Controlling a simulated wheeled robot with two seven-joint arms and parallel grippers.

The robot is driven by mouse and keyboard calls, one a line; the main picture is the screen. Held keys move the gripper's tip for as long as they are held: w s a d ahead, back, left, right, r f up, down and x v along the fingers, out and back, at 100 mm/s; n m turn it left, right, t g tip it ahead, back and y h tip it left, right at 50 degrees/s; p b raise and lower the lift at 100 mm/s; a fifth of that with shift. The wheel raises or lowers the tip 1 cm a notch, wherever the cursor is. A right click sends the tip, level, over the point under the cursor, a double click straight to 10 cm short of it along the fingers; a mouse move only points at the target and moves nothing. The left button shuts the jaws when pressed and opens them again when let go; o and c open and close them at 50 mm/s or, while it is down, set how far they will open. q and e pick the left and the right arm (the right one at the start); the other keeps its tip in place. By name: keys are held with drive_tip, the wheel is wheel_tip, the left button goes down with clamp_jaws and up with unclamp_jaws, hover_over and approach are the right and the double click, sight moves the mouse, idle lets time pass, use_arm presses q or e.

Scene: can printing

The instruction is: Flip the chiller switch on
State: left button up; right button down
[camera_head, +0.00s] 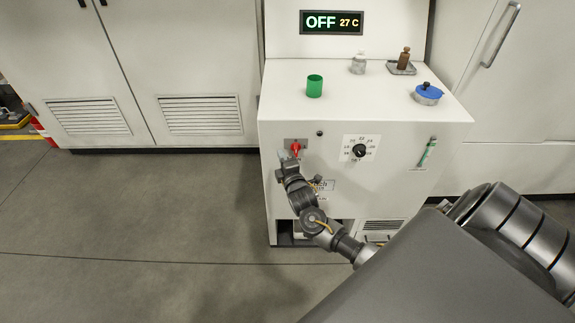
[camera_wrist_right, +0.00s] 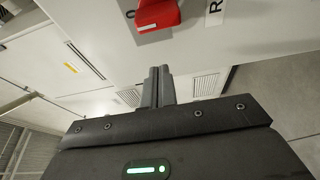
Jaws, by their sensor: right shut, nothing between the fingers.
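The chiller (camera_head: 340,215) is a white cabinet in the head view, with a display (camera_head: 332,22) reading OFF and 27 C. A red switch (camera_head: 296,148) sits on a grey plate at the upper left of its front panel. The switch also shows large at the top of the right wrist view (camera_wrist_right: 157,13). My right gripper (camera_head: 284,163) is shut and empty, just below and left of the switch. In the right wrist view, its closed fingers (camera_wrist_right: 157,75) point up toward the switch, with a small gap visible. My left gripper is not in view.
A black dial (camera_head: 359,150) is right of the switch, and a green level gauge (camera_head: 427,153) is farther right. A green cup (camera_head: 314,86), a blue-lidded dish (camera_head: 428,93) and a brown bottle (camera_head: 404,58) stand on top. The floor (camera_head: 140,220) at left is clear.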

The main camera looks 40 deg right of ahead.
sight(296, 151)
drive_tip(key=shift+x, duration=1)
drive_tip(key=s+d, duration=0.1)
drive_tip(key=s+d+p, duration=0.1)
drive_tip(key=shift+s+d+r, duration=0.1)
drive_tip(key=shift+d, duration=0.2)
drive_tip(key=shift+s+d, duration=0.2)
drive_tip(key=shift+d, duration=0.05)
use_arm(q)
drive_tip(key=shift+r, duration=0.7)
